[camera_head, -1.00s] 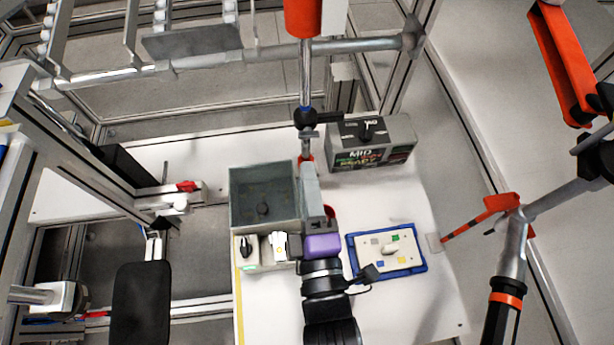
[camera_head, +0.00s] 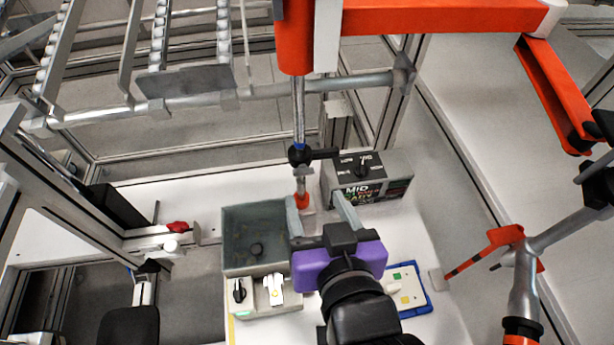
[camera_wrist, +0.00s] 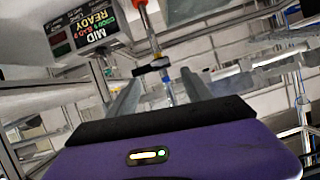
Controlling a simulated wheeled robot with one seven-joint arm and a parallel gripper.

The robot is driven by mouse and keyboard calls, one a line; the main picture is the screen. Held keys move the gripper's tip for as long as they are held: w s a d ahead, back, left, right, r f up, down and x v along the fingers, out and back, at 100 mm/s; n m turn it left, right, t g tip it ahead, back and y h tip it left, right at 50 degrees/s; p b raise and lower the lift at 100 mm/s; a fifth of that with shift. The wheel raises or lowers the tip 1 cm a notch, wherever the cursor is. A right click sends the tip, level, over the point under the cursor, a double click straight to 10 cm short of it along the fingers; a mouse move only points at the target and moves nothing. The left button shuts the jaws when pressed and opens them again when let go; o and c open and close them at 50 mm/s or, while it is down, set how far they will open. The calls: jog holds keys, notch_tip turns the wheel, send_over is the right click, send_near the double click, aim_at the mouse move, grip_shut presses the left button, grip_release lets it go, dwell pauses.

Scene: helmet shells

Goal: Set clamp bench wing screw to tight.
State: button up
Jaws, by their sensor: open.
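No label marks the clamp bench wing screw, so I cannot tell for sure which part it is. A metal rod carries a black collar with a side lever (camera_head: 301,155) and ends in a red tip. On the beige panel of a grey box sit a white wing-shaped knob (camera_head: 273,289) and a black knob (camera_head: 239,291). My gripper (camera_head: 315,199) is open and empty, one finger on each side of the rod's lower end in the head view. In the wrist view the black collar (camera_wrist: 150,66) shows between the fingertips (camera_wrist: 162,74). I cannot judge the depth gap.
The open grey bin (camera_head: 228,235) is left. A large orange cylinder (camera_head: 294,35) hangs above the rod.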

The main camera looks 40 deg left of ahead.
aim_at(304, 173)
jog(key=shift+p+x, duration=0.35)
jog(key=shift+x, duration=3.55)
